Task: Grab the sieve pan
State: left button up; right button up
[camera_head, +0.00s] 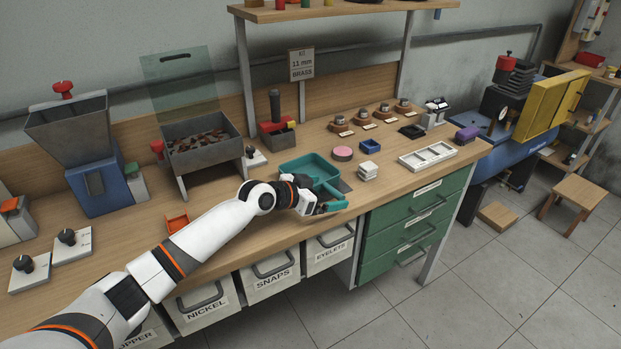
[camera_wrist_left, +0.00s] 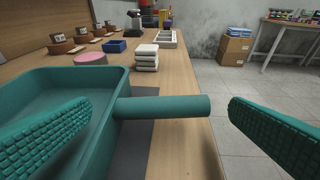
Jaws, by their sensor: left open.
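The teal sieve pan (camera_head: 303,164) lies on the wooden bench near its front edge. In the left wrist view, the pan's tray (camera_wrist_left: 45,88) fills the left side, and its round handle (camera_wrist_left: 180,106) points right. My left gripper (camera_head: 327,205) is at the handle end of the pan. In the wrist view its two teal padded fingers (camera_wrist_left: 160,107) are spread wide, with the handle between them and a clear gap at the right finger. The left finger overlaps the tray in the picture; whether it touches I cannot tell. My right gripper is not in view.
A pink disc (camera_head: 342,153), a stack of white blocks (camera_head: 368,171) and a small blue bin (camera_head: 371,146) stand just beyond the pan. A grey hopper of scraps (camera_head: 203,144) stands behind my arm. An orange tray (camera_head: 177,221) lies left. Bench drawers (camera_head: 330,249) are below.

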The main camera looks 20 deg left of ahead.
pick_arm(q)
jog(key=shift+w+d+f, duration=0.2)
jog(key=shift+w+d, duration=0.05)
jog(key=shift+w, duration=0.15)
jog(key=shift+s, duration=0.1)
jog(key=shift+c, duration=0.2)
